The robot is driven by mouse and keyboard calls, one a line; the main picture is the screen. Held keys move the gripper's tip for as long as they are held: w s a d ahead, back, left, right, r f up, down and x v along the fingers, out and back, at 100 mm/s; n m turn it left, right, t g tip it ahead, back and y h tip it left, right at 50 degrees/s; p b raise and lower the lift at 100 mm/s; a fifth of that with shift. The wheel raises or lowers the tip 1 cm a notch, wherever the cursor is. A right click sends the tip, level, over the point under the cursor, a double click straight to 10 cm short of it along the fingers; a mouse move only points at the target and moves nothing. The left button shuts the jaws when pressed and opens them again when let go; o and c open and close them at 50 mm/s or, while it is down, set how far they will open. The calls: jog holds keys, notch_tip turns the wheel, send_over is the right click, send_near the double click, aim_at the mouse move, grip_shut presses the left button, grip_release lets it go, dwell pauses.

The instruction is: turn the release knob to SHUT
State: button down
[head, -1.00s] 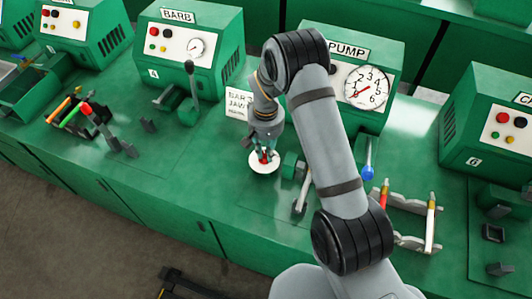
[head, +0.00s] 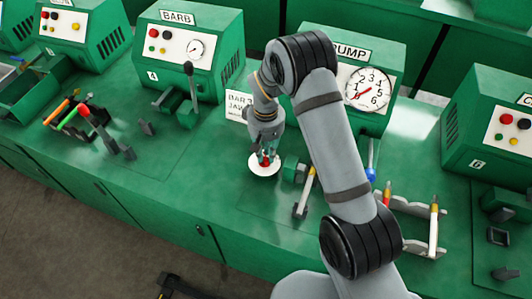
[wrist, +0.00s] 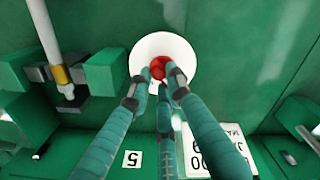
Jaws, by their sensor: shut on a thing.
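The release knob (wrist: 157,66) is red and sits on a round white disc (wrist: 178,47) in the wrist view. In the head view the white disc (head: 264,171) lies on the green bench in front of the PUMP machine. My gripper (head: 265,160) points down over the disc. In the wrist view the fingertips of my gripper (wrist: 160,78) are closed around the red knob. The fingers hide part of the knob and disc. A small dark mark shows at the disc's lower edge, too small to read, so the knob's setting cannot be told.
A lever with a white and yellow handle (wrist: 47,45) stands close beside the disc. The PUMP machine (head: 385,50) with its dial is behind. A printed card (head: 238,106) lies behind the knob. A rack (head: 421,249) with coloured handles is at right.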

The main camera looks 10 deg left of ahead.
jog(key=c, duration=1.6)
grip_release()
notch_tip(320, 180, up, 12)
jog(key=shift+r, duration=0.1)
notch_tip(320, 180, down, 12)
jog(key=shift+f, duration=0.1)
jog(key=shift+m, duration=0.3)
